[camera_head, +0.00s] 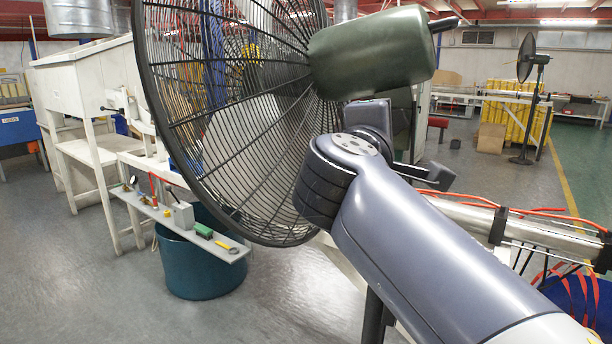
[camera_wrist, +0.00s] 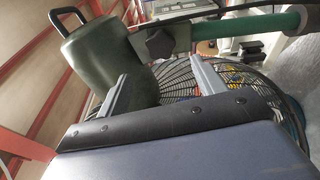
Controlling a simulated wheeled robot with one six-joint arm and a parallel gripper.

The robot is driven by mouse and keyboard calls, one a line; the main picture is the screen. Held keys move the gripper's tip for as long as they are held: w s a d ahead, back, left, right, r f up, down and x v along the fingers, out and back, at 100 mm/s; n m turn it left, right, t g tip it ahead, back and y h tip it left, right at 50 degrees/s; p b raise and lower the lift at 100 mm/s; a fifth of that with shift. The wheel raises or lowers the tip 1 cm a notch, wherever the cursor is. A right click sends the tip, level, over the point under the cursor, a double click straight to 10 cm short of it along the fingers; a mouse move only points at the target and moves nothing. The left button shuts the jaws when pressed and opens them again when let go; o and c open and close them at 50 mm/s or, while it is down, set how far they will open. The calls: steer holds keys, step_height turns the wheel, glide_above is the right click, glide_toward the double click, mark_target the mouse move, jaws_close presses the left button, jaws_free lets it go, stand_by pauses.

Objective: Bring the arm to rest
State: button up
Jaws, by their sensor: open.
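My arm (camera_head: 420,235) reaches up from the lower right in the head view, and its upper end overlaps the lower right of a large black-caged fan (camera_head: 240,120). In the wrist view my gripper (camera_wrist: 162,78) has its two grey fingers set wide apart, with nothing held between them. The fan's dark green motor housing (camera_head: 372,52) is above the arm's end in the head view. The housing (camera_wrist: 105,60) also shows behind the left finger in the wrist view, with the cage (camera_wrist: 180,78) behind the fingers. I cannot tell whether the arm touches the fan.
A narrow shelf (camera_head: 170,220) with small blocks juts over a teal tub (camera_head: 205,265) at left. A white wooden bench (camera_head: 90,95) stands behind it. A metal pipe (camera_head: 540,232) with orange cables lies right of my arm. The grey floor (camera_head: 110,300) at lower left is clear.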

mark_target(394, 123)
steer(key=p+x, duration=0.1)
steer(key=x, duration=0.9)
steer(key=shift+w+d, duration=0.15)
steer(key=shift+w, duration=0.15)
steer(key=shift+s+r+n+p, duration=0.25)
steer(key=shift+n+p, duration=0.65)
steer(key=shift+p, duration=0.25)
steer(key=n+p, duration=0.9)
steer(key=p, duration=0.2)
steer(key=n+p, duration=0.9)
steer(key=p, duration=0.2)
steer(key=shift+f, duration=0.25)
steer(key=shift+s+f, duration=0.1)
steer(key=shift+f, duration=0.05)
